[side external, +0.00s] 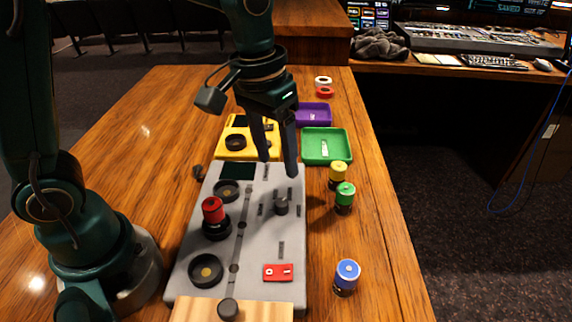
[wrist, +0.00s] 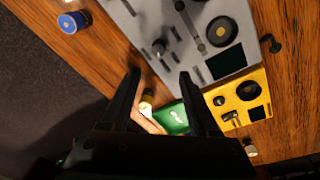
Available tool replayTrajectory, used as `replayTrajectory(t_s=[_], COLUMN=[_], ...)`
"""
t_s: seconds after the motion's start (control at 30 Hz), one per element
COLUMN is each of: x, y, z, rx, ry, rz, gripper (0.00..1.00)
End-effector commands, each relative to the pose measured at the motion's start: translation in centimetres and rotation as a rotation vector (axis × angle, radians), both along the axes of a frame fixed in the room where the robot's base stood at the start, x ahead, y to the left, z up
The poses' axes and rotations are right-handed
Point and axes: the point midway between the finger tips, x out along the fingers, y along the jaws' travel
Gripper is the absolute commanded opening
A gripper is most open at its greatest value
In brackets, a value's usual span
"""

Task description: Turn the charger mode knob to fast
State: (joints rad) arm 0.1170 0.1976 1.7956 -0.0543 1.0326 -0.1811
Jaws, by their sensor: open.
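A grey panel (side external: 258,250) lies on the desk with a small dark knob (side external: 281,205) standing on its right half; the knob also shows in the wrist view (wrist: 159,47). Slot-like dark marks surround it. A yellow box (side external: 236,141) beyond the panel bears a dark ring, a screen and a small dark knob (wrist: 219,101). I cannot read which knob is the charger mode knob, or its setting. My gripper (side external: 278,168) is open and empty, fingers pointing down above the panel's far end, apart from both knobs. Its fingertips show in the wrist view (wrist: 158,73).
A red-topped cylinder (side external: 212,210) stands upright on the panel's left side. Yellow (side external: 338,175), green (side external: 345,196) and blue (side external: 347,276) cylinders stand right of it. A green tray (side external: 340,146) and purple tray (side external: 315,114) lie beyond. The desk's far left is clear.

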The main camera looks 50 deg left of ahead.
Motion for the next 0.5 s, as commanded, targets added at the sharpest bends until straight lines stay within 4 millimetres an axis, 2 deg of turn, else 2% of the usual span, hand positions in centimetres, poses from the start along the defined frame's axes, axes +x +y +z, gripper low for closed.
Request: replayTrajectory(t_s=[0.1, 0.5], x=[0.3, -0.2], y=[-0.5, -0.9], z=[-2.0, -6.4], rx=[0.006, 0.012], ry=[0.062, 0.112], rz=[-0.015, -0.026], gripper=[0.61, 0.61])
